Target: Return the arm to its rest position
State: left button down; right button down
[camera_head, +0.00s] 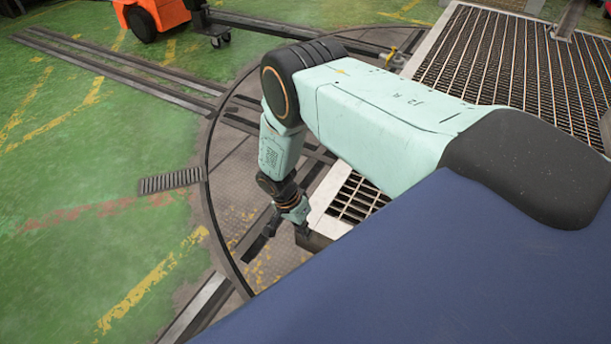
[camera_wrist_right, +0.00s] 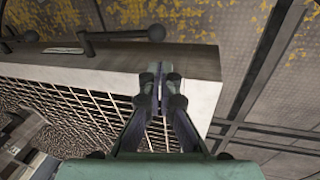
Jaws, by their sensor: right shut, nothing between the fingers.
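My right arm reaches in from the right in the head view, bends at a black elbow joint, and its forearm hangs down. My right gripper (camera_head: 301,226) is low beside the corner of a pale-edged grated platform (camera_head: 317,217). In the right wrist view the gripper (camera_wrist_right: 161,84) has its fingers together with nothing between them. There the fingers show over the pale edge of the platform (camera_wrist_right: 200,65). Whether they touch it I cannot tell. My left gripper is not in view.
A dark lever with a round knob (camera_wrist_right: 156,33) lies close beyond the fingertips in the wrist view. A large grated deck (camera_head: 490,55) stands at the upper right. Rails (camera_head: 110,70) cross the green floor. An orange vehicle (camera_head: 168,13) is at the top. The left floor is open.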

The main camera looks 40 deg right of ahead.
dwell(0.4)
jog(key=s+a+f+n+t+y, duration=0.1)
jog(key=s+a+n+t+y, duration=0.2)
jog(key=s+a+n, duration=0.6)
jog(key=s+r+n+p, duration=0.1)
jog(key=s+r+n, duration=0.1)
jog(key=s+r, duration=0.4)
jog(key=s+r+n+p, duration=0.1)
jog(key=s+r+n, duration=0.2)
jog(key=s+r, duration=0.3)
jog(key=s, duration=0.4)
jog(key=shift+s+d+h, duration=0.25)
jog(key=shift+d+h, duration=0.15)
jog(key=shift+s+d, duration=0.15)
jog(key=shift+s, duration=0.05)
